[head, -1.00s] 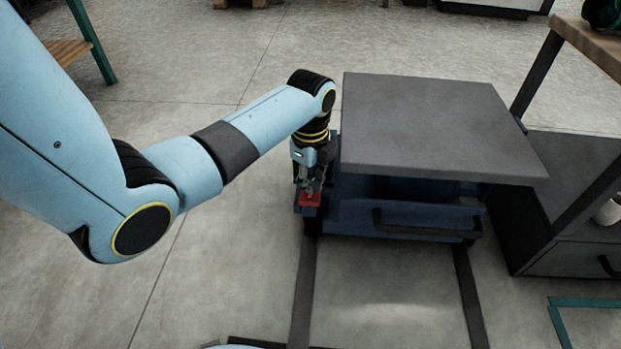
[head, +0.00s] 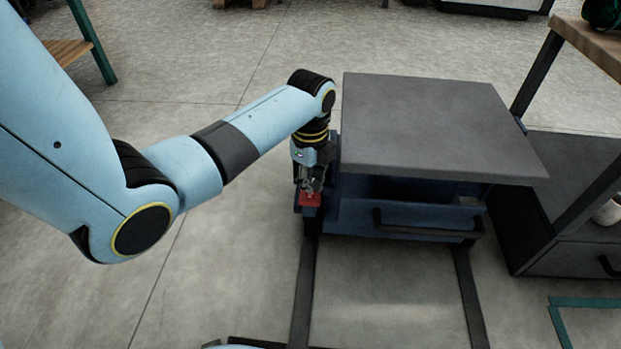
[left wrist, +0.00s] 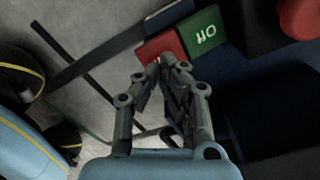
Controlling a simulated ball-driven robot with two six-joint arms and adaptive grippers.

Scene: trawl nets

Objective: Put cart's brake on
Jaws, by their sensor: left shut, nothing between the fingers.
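The cart (head: 430,115) has a flat grey top over a blue body, with a black bar handle (head: 425,228) on its near side. At its left corner is the brake's red pad (head: 310,200). The left wrist view shows the red pad (left wrist: 160,46) beside a green pad (left wrist: 203,35) with upside-down white lettering, seemingly OFF. My left gripper (head: 312,187) points down over the red pad, shut and empty. In the left wrist view its fingertips (left wrist: 165,64) are at the red pad's edge and hide part of it; contact is unclear. My right gripper is out of view.
A dark shelf unit with a drawer (head: 570,255) stands close to the cart's right. A wooden-topped bench (head: 590,45) is at the upper right. Dark strips (head: 303,290) run along the floor before the cart.

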